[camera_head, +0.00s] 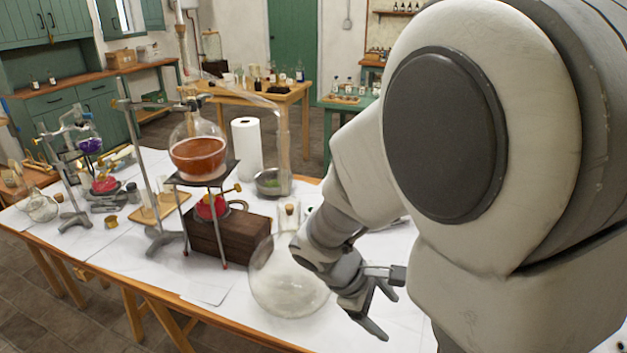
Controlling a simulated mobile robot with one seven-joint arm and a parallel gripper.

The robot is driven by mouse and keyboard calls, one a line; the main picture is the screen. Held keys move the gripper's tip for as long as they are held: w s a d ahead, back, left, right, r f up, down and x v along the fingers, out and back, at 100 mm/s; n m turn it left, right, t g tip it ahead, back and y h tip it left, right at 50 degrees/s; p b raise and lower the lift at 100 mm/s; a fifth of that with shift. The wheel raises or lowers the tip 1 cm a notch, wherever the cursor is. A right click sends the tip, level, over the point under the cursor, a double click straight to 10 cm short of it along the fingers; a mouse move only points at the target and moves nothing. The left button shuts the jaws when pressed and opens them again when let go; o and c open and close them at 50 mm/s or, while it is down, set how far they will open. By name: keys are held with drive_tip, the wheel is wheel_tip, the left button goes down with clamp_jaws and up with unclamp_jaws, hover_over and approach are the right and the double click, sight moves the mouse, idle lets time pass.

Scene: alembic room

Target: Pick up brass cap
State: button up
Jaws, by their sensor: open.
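A small brass-coloured piece (111,221) lies on the white sheets at the left part of the table; it looks like the brass cap, but it is too small to be sure. My gripper (386,311) is open over the front right part of the table, with nothing seen between its fingers. It is far to the right of the brass piece and apart from it. My arm hides the table's right part.
A large clear flask (287,285) stands just left of my gripper. A wooden box (228,236), a stand with an amber-filled flask (198,156) and a paper towel roll (246,147) stand mid-table. More glassware on stands (88,146) is at the left.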

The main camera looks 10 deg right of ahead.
sight(407, 319)
drive_tip(key=w+f+n+h+b, duration=0.1)
drive_tip(key=w+f+n+h, duration=0.1)
drive_tip(key=f+n, duration=0.1)
drive_tip(key=w+d+f+n+t+h+b, duration=0.1)
drive_tip(key=w+f+n+h, duration=0.1)
drive_tip(key=f+n, duration=0.1)
drive_tip(key=w+d+f+n+t+h+b, duration=0.1)
drive_tip(key=w+f+n+h, duration=0.1)
drive_tip(key=f+n, duration=0.1)
drive_tip(key=shift+w+f, duration=0.1)
drive_tip(key=shift+f, duration=0.5)
drive_tip(key=shift+w+d+f+n+t+b, duration=0.1)
drive_tip(key=shift+w+f+n+t+b, duration=0.35)
drive_tip(key=shift+n, duration=0.35)
drive_tip(key=shift+w+d+f+h, duration=0.1)
drive_tip(key=shift+d+h, duration=0.15)
drive_tip(key=shift+h, duration=0.05)
drive_tip(key=b+x, duration=0.3)
drive_tip(key=x, duration=0.8)
drive_tip(key=shift+r+b+x, duration=0.15)
drive_tip(key=shift+b+x, duration=0.5)
drive_tip(key=shift+x, duration=0.8)
drive_tip(key=shift+r+b+x, duration=0.15)
drive_tip(key=shift+b+x, duration=0.45)
drive_tip(key=shift+x, duration=0.85)
drive_tip(key=shift+w+d, duration=0.1)
drive_tip(key=shift+w, duration=0.05)
clamp_jaws()
